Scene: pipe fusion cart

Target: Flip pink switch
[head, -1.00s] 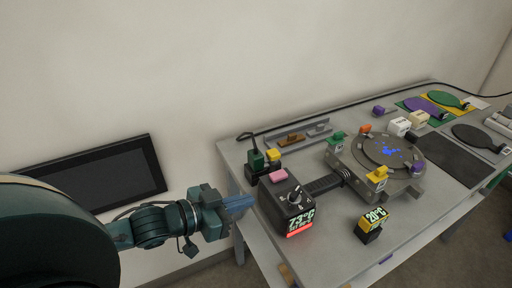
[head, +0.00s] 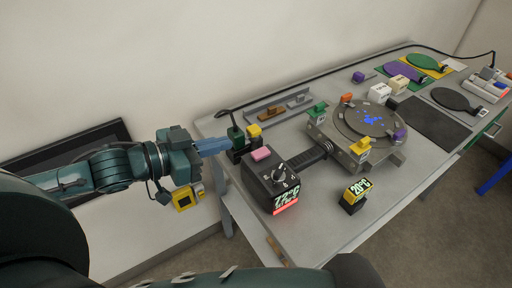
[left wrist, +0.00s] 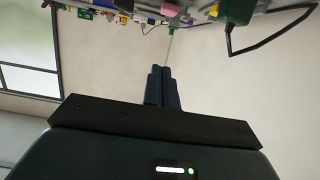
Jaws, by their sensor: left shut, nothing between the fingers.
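The pink switch (head: 261,153) is a small block on top of a dark control box (head: 262,183) near the table's left end. The box has a round knob (head: 280,174) and a lit temperature display. My left gripper (head: 226,145) is shut and empty, to the left of the switch and apart from it in the head view. In the left wrist view, the shut fingers (left wrist: 163,72) point toward the table edge, where the pink switch (left wrist: 169,8) shows at the top. My right gripper is not in view.
A green plug-like block (head: 236,136) and a yellow block (head: 254,131) stand just behind the box. A round heater plate (head: 366,122) is to the right. A yellow 20°C display block (head: 355,192) stands in front. The table's front right is clear.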

